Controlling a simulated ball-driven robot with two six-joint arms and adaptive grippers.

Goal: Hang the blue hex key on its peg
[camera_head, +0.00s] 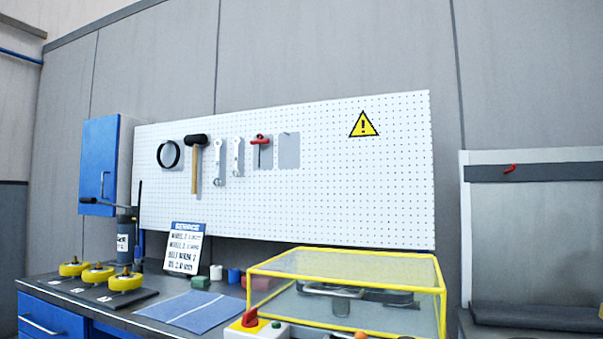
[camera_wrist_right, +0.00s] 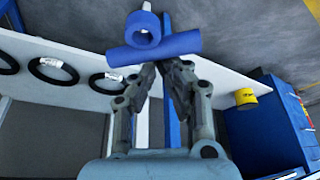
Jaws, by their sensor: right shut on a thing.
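The blue hex key (camera_wrist_right: 178,46) shows in the right wrist view as a thick blue bar with a round blue piece toward the camera. My right gripper (camera_wrist_right: 161,72) is shut on it; the fingertips partly hide where they meet it. In the head view, the white pegboard (camera_head: 380,190) carries several hung tools. A grey outlined spot (camera_head: 289,152) with a small peg at its top is bare, right of a red-handled key (camera_head: 260,140). My left gripper and the right one are outside the head view.
A yellow-framed clear guard (camera_head: 345,255) stands on the bench in front of the pegboard. Yellow wheels (camera_head: 98,273), a sign (camera_head: 185,246) and a blue cloth (camera_head: 190,310) are on the left. In the right wrist view, black rings (camera_wrist_right: 53,70) line a white ledge.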

